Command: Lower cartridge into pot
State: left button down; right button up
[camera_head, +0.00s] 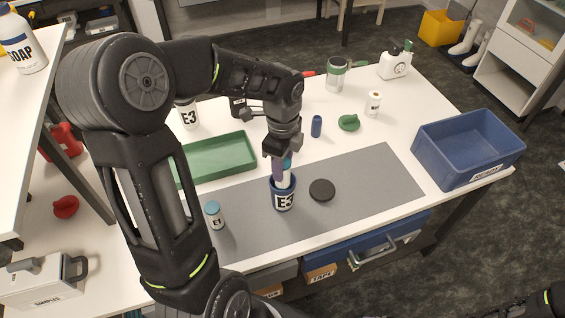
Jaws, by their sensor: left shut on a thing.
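The pot (284,199) is dark blue with a white E3 label and stands upright on the grey mat (345,170). My left gripper (281,153) is directly above it, pointing down. It is shut on the cartridge (284,180), a slim pale piece whose lower end is at the pot's mouth. I cannot tell how deep its lower end sits inside the pot. A dark round lid (321,190) lies flat on the mat just right of the pot. My right gripper is not in view; only a bit of my right arm shows at the bottom right corner.
A small blue-capped vial (214,215) stands left of the pot. A green tray (222,158) lies behind it. A blue bin (466,148) stands at the right end. Bottles and a glass jar (337,76) stand along the back. The mat's right part is clear.

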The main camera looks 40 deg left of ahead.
pick_arm(q)
jog(key=c, duration=0.8)
grip_release()
notch_tip(320, 180, up, 7)
jog(key=p, duration=0.5)
jog(key=shift+s+f, duration=0.1)
dwell(0.5)
